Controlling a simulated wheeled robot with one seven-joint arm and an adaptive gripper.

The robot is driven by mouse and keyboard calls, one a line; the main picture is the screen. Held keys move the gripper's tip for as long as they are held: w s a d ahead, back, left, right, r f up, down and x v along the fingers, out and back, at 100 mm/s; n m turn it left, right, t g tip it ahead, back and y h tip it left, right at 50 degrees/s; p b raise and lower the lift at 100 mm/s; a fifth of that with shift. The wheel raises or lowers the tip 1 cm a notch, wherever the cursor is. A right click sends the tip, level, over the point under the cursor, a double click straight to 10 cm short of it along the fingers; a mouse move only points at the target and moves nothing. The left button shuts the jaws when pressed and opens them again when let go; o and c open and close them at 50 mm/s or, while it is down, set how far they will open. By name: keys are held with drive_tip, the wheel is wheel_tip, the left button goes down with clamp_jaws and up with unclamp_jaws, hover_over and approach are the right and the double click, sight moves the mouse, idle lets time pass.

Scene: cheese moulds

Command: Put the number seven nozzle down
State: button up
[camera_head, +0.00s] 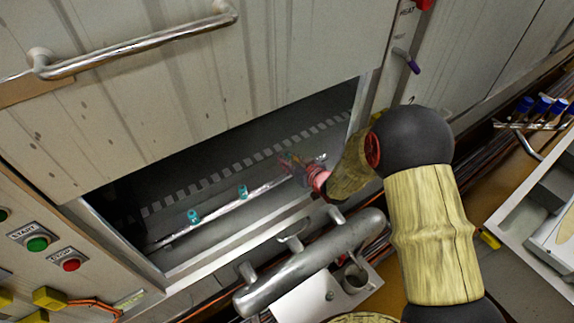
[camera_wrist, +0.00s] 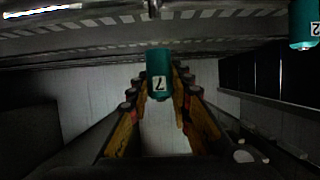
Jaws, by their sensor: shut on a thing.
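My gripper (camera_head: 294,164) reaches through the opening of the pale cabinet (camera_head: 200,90), at the right end of a metal pipe (camera_head: 215,213). In the wrist view, a teal nozzle labelled 7 (camera_wrist: 159,62) sits between the two fingers of my gripper (camera_wrist: 157,90), which is shut on it. The nozzle's upper end is near a grey bar (camera_wrist: 220,28) across the top of that view. Whether the nozzle touches the bar cannot be told. In the head view the fingers are small and blurred, and the held nozzle is hard to make out.
Two other teal nozzles, one left (camera_head: 193,216) and one nearer (camera_head: 243,192), are on the pipe. A nozzle marked 2 (camera_wrist: 304,22) shows at the wrist view's upper right. A thick metal manifold (camera_head: 310,262) lies in front of the opening. Start (camera_head: 37,243) and stop (camera_head: 71,265) buttons are at left.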

drive_tip(key=shift+w+f+b, duration=0.15)
drive_tip(key=shift+f+b, duration=0.5)
drive_tip(key=shift+f, duration=1.05)
drive_tip(key=shift+f, duration=0.1)
drive_tip(key=shift+f+b, duration=0.25)
drive_tip(key=shift+b, duration=0.05)
drive_tip(key=o, duration=1)
